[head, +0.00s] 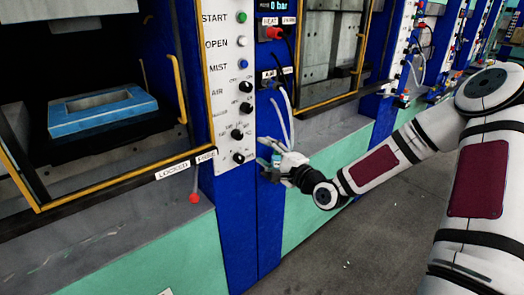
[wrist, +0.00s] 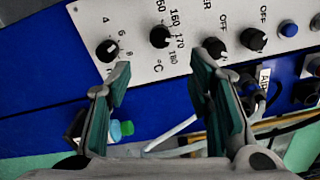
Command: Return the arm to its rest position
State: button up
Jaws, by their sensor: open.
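My gripper (head: 277,162) is in the middle of the head view, at the end of my white arm, which reaches in from the right. It is close in front of the blue column beside the control panel (head: 231,75). In the wrist view my gripper (wrist: 160,75) shows two fingers with green pads spread apart, with nothing between them. Black knobs on the white panel lie beyond the fingertips. I cannot tell whether a finger touches the panel.
An open press at left holds a blue frame (head: 102,110). Its yellow-edged door has a label reading "LOCKED" and a red-tipped lever (head: 194,197) below. Hoses (head: 289,115) hang next to my gripper. More presses line the right.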

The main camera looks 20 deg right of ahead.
dwell(0.4)
notch_tip(320, 180, down, 3)
jog(key=s+a+n+g+h, duration=0.1)
jog(key=s+a+n+g, duration=0.15)
jog(key=n+g, duration=0.3)
jog(key=s+d+r+n+g+h, duration=0.1)
jog(key=s+r+n+g+h, duration=0.1)
jog(key=s+r+n+h, duration=0.35)
jog(key=s+d+r+n+g+h, duration=0.1)
jog(key=s+r+n+g+h, duration=0.1)
jog(key=s+r, duration=0.65)
jog(key=s+a+r+n+g+y, duration=0.1)
jog(key=s+a+n, duration=0.1)
jog(key=s, duration=0.8)
jog(key=s+a+r+n+g+y, duration=0.1)
jog(key=s+a, duration=0.1)
jog(key=s, duration=0.8)
jog(key=shift+s+r+n, duration=0.15)
jog(key=shift+r+n, duration=0.05)
jog(key=shift+n, duration=0.2)
